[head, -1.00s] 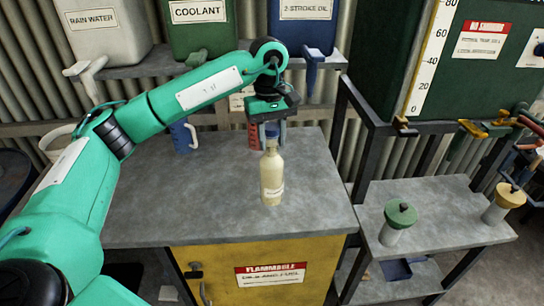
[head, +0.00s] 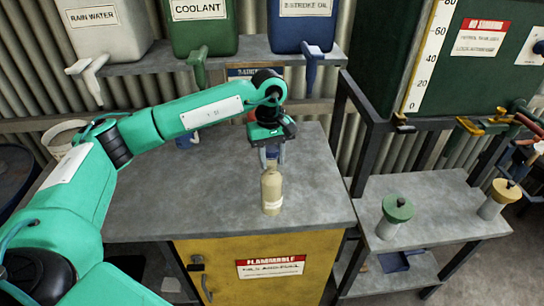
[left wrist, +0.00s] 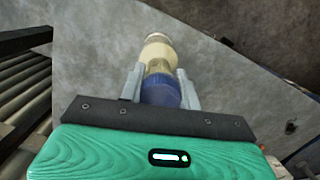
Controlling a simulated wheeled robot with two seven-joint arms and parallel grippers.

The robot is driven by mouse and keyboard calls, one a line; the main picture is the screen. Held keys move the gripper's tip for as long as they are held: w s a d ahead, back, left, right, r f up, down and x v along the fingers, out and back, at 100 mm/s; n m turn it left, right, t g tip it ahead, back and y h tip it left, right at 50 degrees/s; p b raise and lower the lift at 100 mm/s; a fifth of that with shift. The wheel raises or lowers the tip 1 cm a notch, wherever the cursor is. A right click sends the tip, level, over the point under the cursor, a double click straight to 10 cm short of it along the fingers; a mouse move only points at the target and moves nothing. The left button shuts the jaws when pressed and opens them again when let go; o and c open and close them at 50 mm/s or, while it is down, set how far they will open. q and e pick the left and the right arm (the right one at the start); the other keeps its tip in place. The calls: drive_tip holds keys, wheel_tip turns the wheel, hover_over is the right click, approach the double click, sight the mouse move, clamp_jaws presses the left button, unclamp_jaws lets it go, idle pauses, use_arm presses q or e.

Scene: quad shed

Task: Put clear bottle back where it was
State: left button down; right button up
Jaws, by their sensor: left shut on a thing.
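The clear bottle (head: 271,192), with pale yellowish contents and a blue cap, is upright over the right front part of the grey cabinet top (head: 190,205). My left gripper (head: 272,156) points down and is shut on its cap end. The left wrist view shows the two fingers (left wrist: 161,88) on either side of the blue cap, with the bottle (left wrist: 159,48) stretching away from them. I cannot tell whether the base of the bottle touches the cabinet top. My right gripper is not in view.
Rain water (head: 105,35), coolant (head: 205,30) and 2-stroke oil (head: 303,22) tanks stand on a shelf behind. A side stand at right holds a green-topped container (head: 397,210) and a yellow-topped one (head: 500,195).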

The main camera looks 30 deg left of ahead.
use_arm(q)
drive_tip(key=c, duration=1)
unclamp_jaws()
drive_tip(key=shift+r+p, duration=0.2)
drive_tip(key=shift+p, duration=0.15)
drive_tip(key=r+b, duration=0.1)
drive_tip(key=r, duration=0.2)
drive_tip(key=r+b, duration=0.2)
drive_tip(key=r, duration=0.2)
drive_tip(key=w+a+r+b, duration=0.1)
drive_tip(key=r, duration=0.3)
drive_tip(key=shift+b, duration=0.3)
drive_tip(key=shift+r, duration=0.35)
